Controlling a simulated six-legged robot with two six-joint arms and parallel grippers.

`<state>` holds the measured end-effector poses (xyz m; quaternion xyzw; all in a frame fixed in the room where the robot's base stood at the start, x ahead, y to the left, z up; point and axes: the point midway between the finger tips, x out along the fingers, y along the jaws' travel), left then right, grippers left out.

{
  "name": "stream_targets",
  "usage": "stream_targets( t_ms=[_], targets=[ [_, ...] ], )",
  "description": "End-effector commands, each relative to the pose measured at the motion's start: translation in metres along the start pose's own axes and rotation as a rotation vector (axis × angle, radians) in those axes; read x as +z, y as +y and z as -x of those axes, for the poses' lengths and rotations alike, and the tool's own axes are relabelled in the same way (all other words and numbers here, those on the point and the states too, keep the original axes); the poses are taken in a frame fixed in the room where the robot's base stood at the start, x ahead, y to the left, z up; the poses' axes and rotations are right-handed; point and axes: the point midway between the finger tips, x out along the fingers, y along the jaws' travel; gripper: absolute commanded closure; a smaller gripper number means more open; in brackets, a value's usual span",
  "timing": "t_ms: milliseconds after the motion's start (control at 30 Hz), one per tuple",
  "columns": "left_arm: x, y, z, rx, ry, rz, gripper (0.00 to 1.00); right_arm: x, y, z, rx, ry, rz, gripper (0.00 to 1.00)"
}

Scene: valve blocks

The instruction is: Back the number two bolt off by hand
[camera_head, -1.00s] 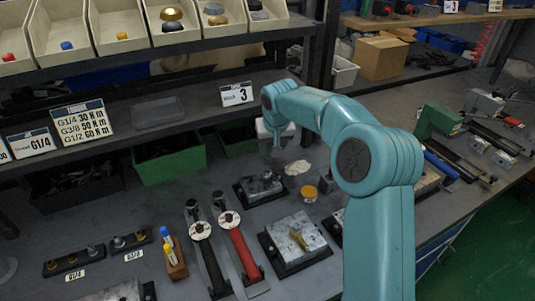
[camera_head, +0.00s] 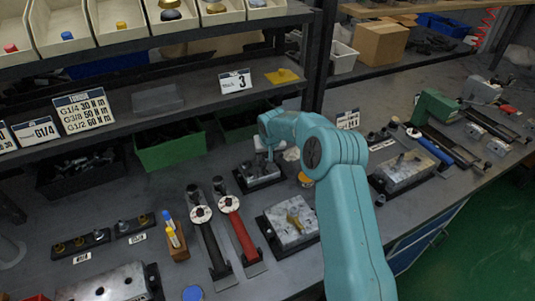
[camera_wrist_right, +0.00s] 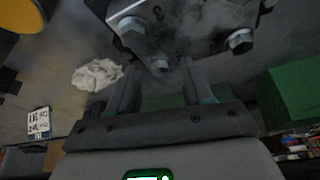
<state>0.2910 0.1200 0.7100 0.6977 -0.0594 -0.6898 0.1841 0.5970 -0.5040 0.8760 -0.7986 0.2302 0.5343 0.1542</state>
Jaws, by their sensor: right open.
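A small metal valve block (camera_head: 262,176) on a dark base stands on the bench at the centre. My right gripper (camera_head: 268,155) is just above and at its right side, partly hidden by its own arm. In the right wrist view the block (camera_wrist_right: 190,30) fills the top, with hex bolts at its left, middle and right. My right gripper (camera_wrist_right: 158,70) is open there, its fingers on either side of the middle bolt (camera_wrist_right: 160,67). I cannot tell whether they touch it, or which bolt is number two. My left gripper is not in view.
Another block (camera_head: 278,232) with a brass fitting stands in front. Black and red torque wrenches (camera_head: 238,236) lie left of it. A green bin (camera_head: 170,150) is behind left, under the shelf. A crumpled white cloth (camera_wrist_right: 97,75) lies beside the block.

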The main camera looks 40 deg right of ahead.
Motion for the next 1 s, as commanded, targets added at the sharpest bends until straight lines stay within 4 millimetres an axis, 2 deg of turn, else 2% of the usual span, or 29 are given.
stream_targets(
  t_ms=[200,267,300,367,667,1000],
  targets=[
    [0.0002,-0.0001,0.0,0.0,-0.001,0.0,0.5,0.0,0.0001,-0.0002,0.0,0.0,0.0,0.5],
    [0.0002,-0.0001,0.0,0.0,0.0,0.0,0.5,0.0,0.0,-0.0002,0.0,0.0,0.0,0.7],
    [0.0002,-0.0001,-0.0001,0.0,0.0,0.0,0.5,0.0,0.0,-0.0001,0.0,0.0,0.0,0.83],
    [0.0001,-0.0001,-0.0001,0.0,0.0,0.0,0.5,0.0,0.0,-0.0001,0.0,0.0,0.0,1.0],
    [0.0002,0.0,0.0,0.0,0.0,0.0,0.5,0.0008,0.0011,-0.0002,-0.017,-0.003,0.038,1.0],
    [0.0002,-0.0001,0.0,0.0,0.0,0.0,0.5,0.0006,0.0037,-0.0008,-0.123,-0.004,0.292,1.0]
  ],
)
